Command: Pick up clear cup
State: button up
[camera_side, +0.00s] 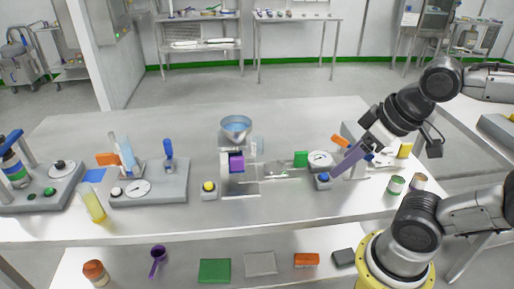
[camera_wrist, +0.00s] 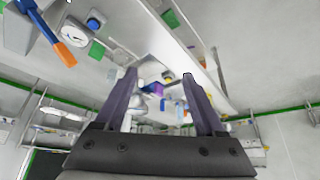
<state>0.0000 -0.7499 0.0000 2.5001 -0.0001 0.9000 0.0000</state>
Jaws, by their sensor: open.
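A small, clear, pale-blue upright shape (camera_side: 257,144), which may be the clear cup, stands just right of the bowl-topped device at the middle of the table in the side view. It is too small to be sure, and I cannot pick it out in the wrist view. My gripper (camera_side: 336,174) is well to the right of it, its purple fingers slanting down to the left near a blue-topped button box (camera_side: 323,181). The wrist view shows my gripper (camera_wrist: 159,75) with its two fingers apart and nothing held between them.
A clear blue bowl (camera_side: 236,124) tops the central device, with a purple block (camera_side: 236,163) below. A round dial (camera_side: 320,158) and green block (camera_side: 301,159) stand between my gripper and that device. Cans (camera_side: 396,185) are at right. The table's front middle is mostly clear.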

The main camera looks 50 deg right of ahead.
jog(key=shift+o, duration=0.9)
